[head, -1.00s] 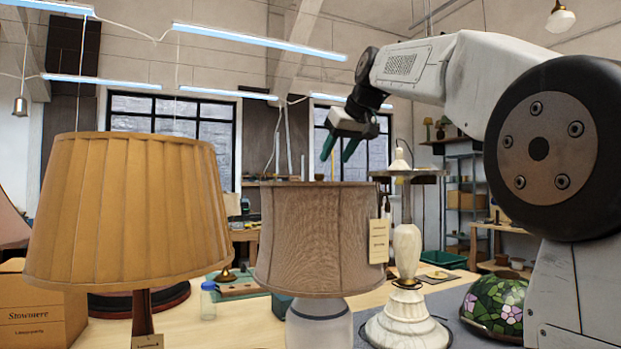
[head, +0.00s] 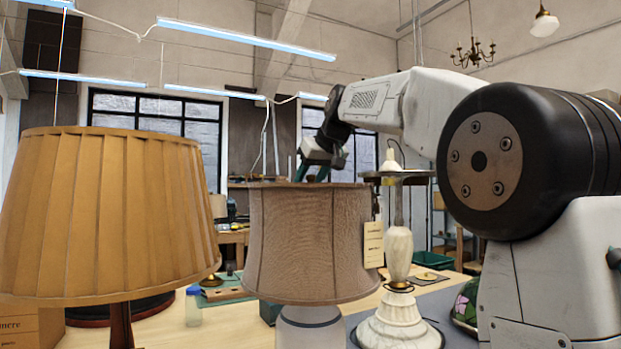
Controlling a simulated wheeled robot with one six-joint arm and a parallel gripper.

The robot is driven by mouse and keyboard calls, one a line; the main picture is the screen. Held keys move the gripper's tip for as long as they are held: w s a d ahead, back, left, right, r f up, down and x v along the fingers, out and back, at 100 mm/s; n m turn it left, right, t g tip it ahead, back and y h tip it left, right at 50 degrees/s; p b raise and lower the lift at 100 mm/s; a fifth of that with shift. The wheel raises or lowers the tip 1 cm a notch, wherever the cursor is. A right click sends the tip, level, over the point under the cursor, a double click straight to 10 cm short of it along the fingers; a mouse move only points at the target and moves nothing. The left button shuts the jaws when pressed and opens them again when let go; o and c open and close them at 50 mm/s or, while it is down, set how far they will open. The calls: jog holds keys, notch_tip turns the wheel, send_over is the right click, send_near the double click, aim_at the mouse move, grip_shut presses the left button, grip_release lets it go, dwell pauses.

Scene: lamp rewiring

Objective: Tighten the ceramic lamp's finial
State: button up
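The ceramic lamp stands at the middle of the head view, with a grey-brown fabric shade (head: 308,240) and a white base (head: 310,328) with a dark band. A paper tag (head: 373,244) hangs at the shade's right side. My gripper (head: 312,177) is low over the shade's top, its green fingers pointing down and apart. The fingertips reach the line of the shade's top rim, which hides their ends. I cannot make out the finial now, so contact with it cannot be told.
A pleated tan lampshade (head: 105,215) fills the left. A marble lamp base (head: 399,270) stands close to the ceramic lamp's right. A small bottle (head: 193,306) stands on the wooden bench, and a green bin (head: 433,260) sits farther back.

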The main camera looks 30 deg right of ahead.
grip_shut()
jog(key=shift+a+m+h, duration=0.1)
jog(key=shift+m+h, duration=1.1)
jog(key=shift+m, duration=0.3)
jog(key=c, duration=1)
grip_release()
jog(key=shift+m+h, duration=0.7)
jog(key=shift+m, duration=0.2)
jog(key=c, duration=1)
grip_release()
grip_release()
jog(key=shift+s+r, duration=0.1)
